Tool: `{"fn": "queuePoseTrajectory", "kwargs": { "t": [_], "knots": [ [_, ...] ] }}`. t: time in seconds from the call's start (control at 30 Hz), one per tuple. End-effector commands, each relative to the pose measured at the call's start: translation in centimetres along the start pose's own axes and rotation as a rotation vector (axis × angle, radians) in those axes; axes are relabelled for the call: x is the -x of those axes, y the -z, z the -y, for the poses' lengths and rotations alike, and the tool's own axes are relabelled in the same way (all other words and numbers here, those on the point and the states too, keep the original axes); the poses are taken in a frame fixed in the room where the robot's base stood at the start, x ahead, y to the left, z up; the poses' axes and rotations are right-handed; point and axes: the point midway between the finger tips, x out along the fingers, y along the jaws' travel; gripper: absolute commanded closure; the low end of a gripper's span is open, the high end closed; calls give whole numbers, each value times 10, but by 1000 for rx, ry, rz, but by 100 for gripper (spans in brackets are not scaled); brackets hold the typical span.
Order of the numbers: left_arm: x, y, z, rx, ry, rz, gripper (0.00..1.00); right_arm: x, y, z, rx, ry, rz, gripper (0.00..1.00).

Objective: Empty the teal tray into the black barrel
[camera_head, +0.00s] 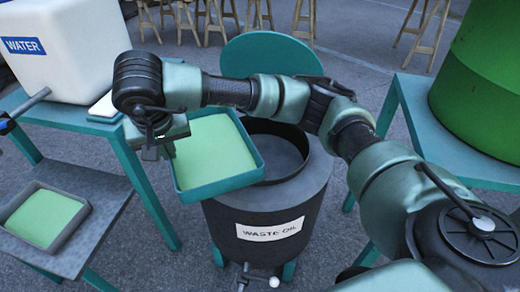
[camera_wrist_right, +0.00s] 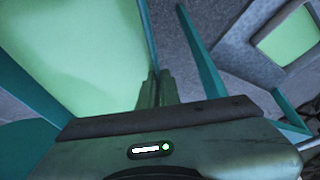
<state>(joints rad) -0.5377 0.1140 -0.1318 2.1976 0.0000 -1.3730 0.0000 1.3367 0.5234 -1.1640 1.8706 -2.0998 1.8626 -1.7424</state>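The teal tray (camera_head: 256,180) holds pale green liquid and hangs over the left front of the black barrel (camera_head: 225,222), covering part of its open mouth. The barrel is labelled WASTE OIL. My right gripper (camera_head: 166,151) is at the tray's left rim. In the right wrist view its fingers (camera_wrist_right: 158,88) are close together on the rim of the teal tray (camera_wrist_right: 146,35), with the green liquid to their left. The tray looks close to level; I cannot tell whether it touches the barrel. My left gripper is not in view.
A teal round lid (camera_head: 270,53) stands behind the barrel. A white WATER tank (camera_head: 70,55) with a tap is on the left table. A grey tray (camera_head: 77,222) with green liquid lies on the lower left shelf. A green drum (camera_head: 485,80) stands right on a teal table.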

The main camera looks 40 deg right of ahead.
Motion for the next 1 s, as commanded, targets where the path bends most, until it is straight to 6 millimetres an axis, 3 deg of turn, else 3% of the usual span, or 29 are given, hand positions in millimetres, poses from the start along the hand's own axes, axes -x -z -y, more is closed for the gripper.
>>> {"fn": "queuePoseTrajectory", "kwargs": {
  "t": [0.2,0.4,0.63,1.0],
  "knots": [
    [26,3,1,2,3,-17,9,-51,14,38,-249,-106,-1,100],
    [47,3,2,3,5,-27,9,-82,26,58,-437,-182,-1,100],
    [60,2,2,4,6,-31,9,-98,36,66,-553,-230,0,100],
    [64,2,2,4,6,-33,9,-100,38,68,-577,-239,2,100]
  ]
}}
